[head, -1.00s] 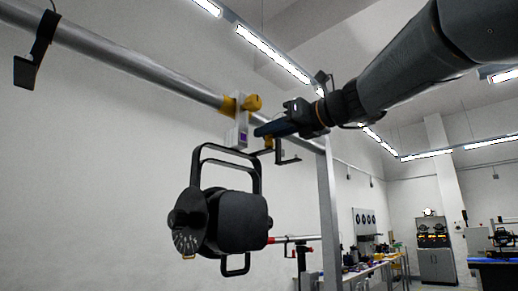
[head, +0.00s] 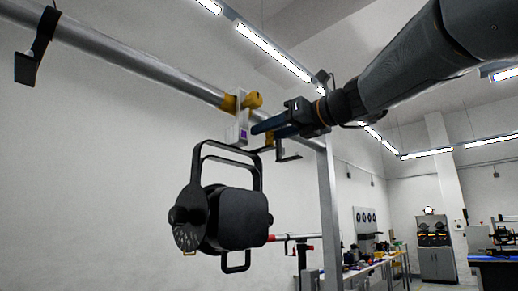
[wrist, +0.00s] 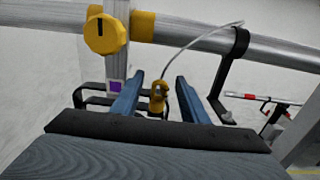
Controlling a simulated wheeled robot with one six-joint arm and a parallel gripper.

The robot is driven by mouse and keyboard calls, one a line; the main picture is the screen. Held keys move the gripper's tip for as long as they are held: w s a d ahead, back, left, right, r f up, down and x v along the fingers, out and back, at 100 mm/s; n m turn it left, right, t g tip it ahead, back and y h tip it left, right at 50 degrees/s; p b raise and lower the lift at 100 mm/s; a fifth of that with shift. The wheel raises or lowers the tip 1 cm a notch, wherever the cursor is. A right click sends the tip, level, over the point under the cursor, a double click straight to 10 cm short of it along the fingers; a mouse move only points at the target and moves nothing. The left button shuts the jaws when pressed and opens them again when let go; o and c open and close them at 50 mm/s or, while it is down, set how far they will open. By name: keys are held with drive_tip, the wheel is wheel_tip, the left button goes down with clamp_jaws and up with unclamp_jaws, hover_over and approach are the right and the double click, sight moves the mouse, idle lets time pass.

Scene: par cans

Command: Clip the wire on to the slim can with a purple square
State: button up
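The slim can (head: 237,219) is a black lamp hanging by its black yoke below the overhead pipe. A purple square (head: 243,133) marks the pale plate of its yellow-knobbed clamp; the square also shows in the wrist view (wrist: 116,86). The wire (wrist: 190,38) loops over from the pipe to a yellow clip (wrist: 157,97). My gripper (wrist: 157,82) has its two blue fingers spread, with the clip between them and gaps on both sides. In the head view my gripper (head: 256,131) is beside the plate. I cannot tell whether the clip is fastened to the yoke.
The pipe (head: 130,62) crosses above, with a black bracket (head: 38,48) at far left. Another black bracket (wrist: 228,75) hangs from the pipe right of my fingers. A metal post (head: 328,200) stands behind. Benches and a cabinet (head: 435,258) are far back.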

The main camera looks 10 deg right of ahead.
drive_tip(key=shift+d, duration=0.1)
drive_tip(key=b+v, duration=0.1)
drive_tip(key=v, duration=0.6)
drive_tip(key=shift+s+d, duration=0.2)
drive_tip(key=shift+s, duration=0.1)
idle(1.1)
